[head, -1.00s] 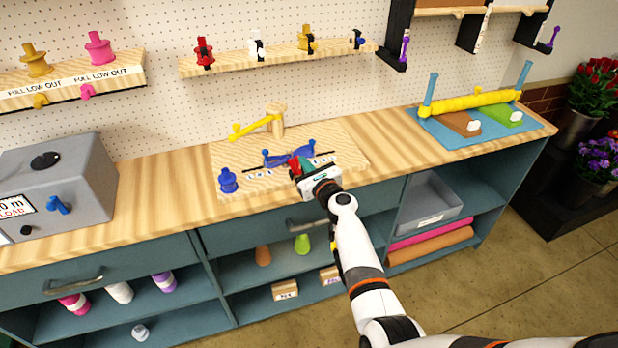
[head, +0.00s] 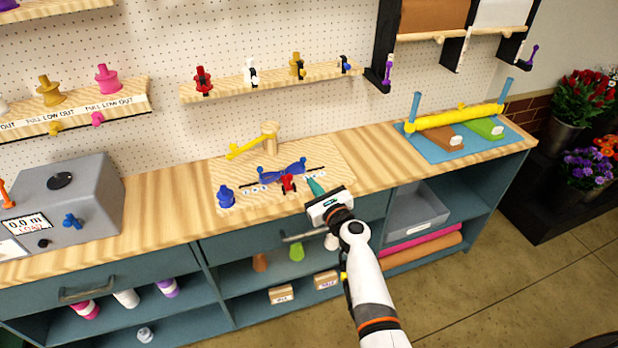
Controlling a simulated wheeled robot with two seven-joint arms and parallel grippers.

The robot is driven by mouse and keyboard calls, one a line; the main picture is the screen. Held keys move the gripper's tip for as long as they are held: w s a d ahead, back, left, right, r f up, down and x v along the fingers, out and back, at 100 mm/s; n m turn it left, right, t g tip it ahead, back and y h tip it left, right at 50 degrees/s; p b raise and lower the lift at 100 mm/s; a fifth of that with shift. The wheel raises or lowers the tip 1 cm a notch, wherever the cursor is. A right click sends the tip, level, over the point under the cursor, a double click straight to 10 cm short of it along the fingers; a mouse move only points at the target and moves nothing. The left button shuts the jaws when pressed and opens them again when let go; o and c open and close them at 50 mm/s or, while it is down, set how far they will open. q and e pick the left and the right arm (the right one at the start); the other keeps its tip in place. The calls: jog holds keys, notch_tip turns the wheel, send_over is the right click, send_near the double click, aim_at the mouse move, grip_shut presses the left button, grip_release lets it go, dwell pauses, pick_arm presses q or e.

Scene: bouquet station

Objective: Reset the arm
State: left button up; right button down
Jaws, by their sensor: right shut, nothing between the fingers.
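My right gripper (head: 318,190) is over the front edge of the workbench (head: 385,186), near the wooden board (head: 335,172). Its green-tipped fingers are shut with nothing between them. My right arm reaches up to it from the bottom of the head view. A small red piece (head: 288,183) stands on the board just left of the fingers, apart from them. A blue two-armed piece (head: 282,173) lies behind it, and a blue spool (head: 226,196) stands at the board's left end. My left gripper is not in view.
A grey machine (head: 65,208) is at the left. A blue mat (head: 425,150) with a yellow roller (head: 460,117) is at the right. The bench between board and mat is clear. Drawer handles stick out in front.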

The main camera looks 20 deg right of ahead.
jog(key=shift+s+r, duration=0.2)
jog(key=shift+r, duration=0.1)
jog(key=shift+s, duration=0.1)
jog(key=s+a+f+n+g+b, duration=0.1)
jog(key=s+f+n+g+b, duration=0.2)
jog(key=s+f+n, duration=0.7)
jog(key=s+a+f+n+g+b, duration=0.1)
jog(key=s+f+g+b, duration=0.2)
jog(key=f, duration=1.3)
jog(key=s+a+f+n+g+b, duration=0.1)
jog(key=s+f+n+g+b, duration=0.15)
jog(key=s+f+n, duration=0.8)
jog(key=s+d+f+n+g+h+b, duration=0.1)
jog(key=s+f+n, duration=0.3)
jog(key=s+f, duration=0.4)
jog(key=s+d+f+n+g+h+b, duration=0.1)
jog(key=s+d+f+n+g+b, duration=0.1)
jog(key=s+f, duration=0.6)
jog(key=s+d+f+n+g+h+b, duration=0.1)
jog(key=s+f+n+g, duration=0.4)
jog(key=s, duration=1.2)
notch_tip(320, 180, down, 3)
jog(key=shift+s+d+r+n+b, duration=0.1)
jog(key=shift+s+d+n+b, duration=0.2)
jog(key=shift+d+n+b, duration=0.65)
